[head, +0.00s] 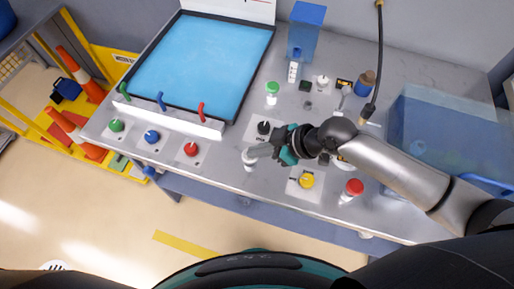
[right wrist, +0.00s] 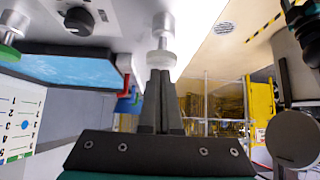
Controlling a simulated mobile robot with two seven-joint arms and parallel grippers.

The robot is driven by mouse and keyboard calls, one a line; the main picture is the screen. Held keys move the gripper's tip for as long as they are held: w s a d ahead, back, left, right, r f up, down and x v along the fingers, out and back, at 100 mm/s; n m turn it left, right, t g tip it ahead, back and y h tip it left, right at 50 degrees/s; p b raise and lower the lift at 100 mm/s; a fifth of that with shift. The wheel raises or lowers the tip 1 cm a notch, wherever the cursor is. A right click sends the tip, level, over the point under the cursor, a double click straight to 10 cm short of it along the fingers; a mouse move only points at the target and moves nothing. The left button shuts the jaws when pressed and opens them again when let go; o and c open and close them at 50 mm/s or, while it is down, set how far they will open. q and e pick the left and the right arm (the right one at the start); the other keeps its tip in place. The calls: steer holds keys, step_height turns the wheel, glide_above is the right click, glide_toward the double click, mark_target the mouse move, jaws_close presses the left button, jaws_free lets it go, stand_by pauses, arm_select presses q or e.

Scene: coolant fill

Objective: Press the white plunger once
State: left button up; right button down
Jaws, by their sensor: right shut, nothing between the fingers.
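The white plunger (head: 249,164) stands upright near the front edge of the grey bench. My right gripper (head: 257,153) reaches in from the right, its fingertips at the plunger's top and partly covering it. In the right wrist view, the plunger (right wrist: 162,58) shows as a pale round cap on a metal stem. My shut, empty right fingers (right wrist: 158,74) point at this cap, very close to it. I cannot tell whether they touch. My left gripper is not in view.
A black knob (head: 264,127) sits behind the plunger. A yellow button (head: 307,180) and a red-capped plunger (head: 352,188) are to the right, a green-capped one (head: 272,88) farther back. A blue-surfaced tray (head: 222,113) lies left, with a red knob (head: 191,149) before it.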

steer(key=shift+f, duration=0.15)
steer(key=shift+f+b, duration=1.05)
steer(key=shift+f, duration=0.3)
steer(key=shift+s, duration=0.1)
steer(key=shift+d, duration=0.1)
steer(key=shift+r+p, duration=0.4)
steer(key=shift+p, duration=0.15)
step_height(320, 180, up, 4)
steer(key=p, duration=0.3)
steer(key=shift+p, duration=0.4)
steer(key=v, duration=0.9)
steer(key=shift+d+r, duration=0.15)
steer(key=shift+d, duration=0.1)
